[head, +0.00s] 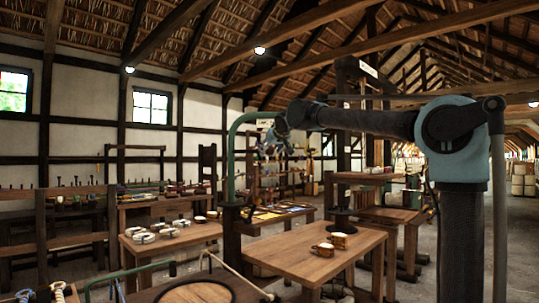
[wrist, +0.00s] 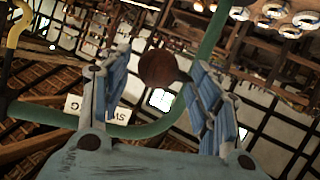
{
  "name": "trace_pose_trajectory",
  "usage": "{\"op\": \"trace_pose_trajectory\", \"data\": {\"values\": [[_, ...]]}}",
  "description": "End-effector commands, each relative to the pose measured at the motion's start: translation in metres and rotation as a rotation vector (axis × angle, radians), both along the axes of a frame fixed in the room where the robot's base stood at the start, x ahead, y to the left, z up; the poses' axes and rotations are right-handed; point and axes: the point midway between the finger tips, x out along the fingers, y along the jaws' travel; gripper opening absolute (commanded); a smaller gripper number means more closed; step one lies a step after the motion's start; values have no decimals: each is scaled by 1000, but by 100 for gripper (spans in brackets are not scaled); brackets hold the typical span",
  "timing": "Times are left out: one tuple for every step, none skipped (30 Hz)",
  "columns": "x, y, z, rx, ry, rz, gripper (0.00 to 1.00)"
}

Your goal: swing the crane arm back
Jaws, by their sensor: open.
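A green bent pipe, which looks like the crane arm (head: 232,150), rises from a dark post and curves right at the top in the head view. My gripper (head: 273,132) is small there, near the end of that curve. In the wrist view the green pipe (wrist: 213,40) runs behind my fingers and bends along to the left. My gripper (wrist: 160,66) is open, with blue-padded fingers apart. A round brown knob (wrist: 156,67) appears between the fingertips; I cannot tell whether either finger touches it. A white lettered sign (wrist: 98,110) is partly hidden by the left finger.
A wooden table (head: 310,257) with small cups (head: 338,240) stands right of the post. Another table (head: 160,240) with white-rimmed bowls is to the left. A second green pipe (head: 125,270) and a round-topped bench (head: 195,292) are in front. Open floor lies at the right.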

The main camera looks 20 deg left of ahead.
Motion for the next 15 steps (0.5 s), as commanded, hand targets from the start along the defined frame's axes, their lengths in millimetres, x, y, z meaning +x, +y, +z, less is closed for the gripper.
{"op": "trace_pose_trajectory", "data": {"values": [[-8, -5, 4, -1, 0, 1, 57], [-12, -8, 5, -1, -1, 2, 57], [-17, -11, 8, -1, -1, 2, 57], [-21, -14, 10, -1, 0, 1, 57], [-25, -17, 12, 0, 0, 1, 57], [-30, -21, 15, 0, 0, 1, 57], [-34, -24, 17, 0, 0, 1, 57], [-38, -26, 19, 0, 0, 1, 57], [-43, -29, 21, -1, 0, 0, 57], [-46, -32, 23, -1, 0, 0, 57], [-50, -34, 24, -1, 0, 0, 57], [-54, -37, 26, -1, 0, 1, 57], [-56, -38, 28, 0, 0, 1, 57], [-59, -40, 29, 0, 0, 1, 57], [-62, -42, 30, 1, 1, 1, 57]]}}
